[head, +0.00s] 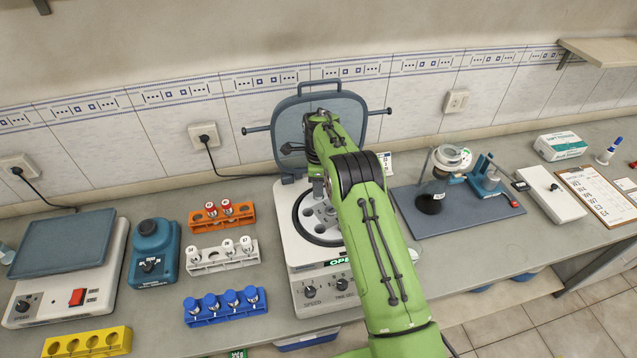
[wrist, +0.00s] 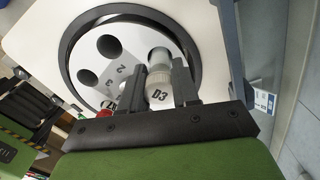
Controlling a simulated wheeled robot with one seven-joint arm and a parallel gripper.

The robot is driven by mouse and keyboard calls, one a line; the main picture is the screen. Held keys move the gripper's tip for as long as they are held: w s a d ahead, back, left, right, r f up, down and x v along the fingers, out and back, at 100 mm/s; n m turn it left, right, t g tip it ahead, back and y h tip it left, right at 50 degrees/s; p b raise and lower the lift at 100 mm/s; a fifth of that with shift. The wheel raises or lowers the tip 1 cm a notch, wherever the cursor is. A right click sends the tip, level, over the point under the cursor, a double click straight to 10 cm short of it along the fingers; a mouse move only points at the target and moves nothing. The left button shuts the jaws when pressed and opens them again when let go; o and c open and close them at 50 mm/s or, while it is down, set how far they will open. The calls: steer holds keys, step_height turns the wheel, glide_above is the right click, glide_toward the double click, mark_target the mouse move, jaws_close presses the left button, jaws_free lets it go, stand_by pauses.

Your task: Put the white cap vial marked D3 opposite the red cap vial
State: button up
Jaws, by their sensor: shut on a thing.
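A red cap (wrist: 103,114) shows at the rotor's near side in the wrist view, partly hidden by my gripper.
The raised centrifuge lid (head: 290,128) stands behind my arm. To the left are an orange rack (head: 232,222) with red-capped vials, a white rack (head: 215,264) with white-capped vials, and a blue rack (head: 228,314). A dark mat (head: 480,219) with glassware lies to the right.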

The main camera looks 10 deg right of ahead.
steer(key=shift+f+b, duration=0.7)
steer(key=shift+f, duration=0.45)
steer(key=o, duration=1.1)
steer(key=shift+r+p, duration=2.35)
steer(key=shift+r, duration=1.25)
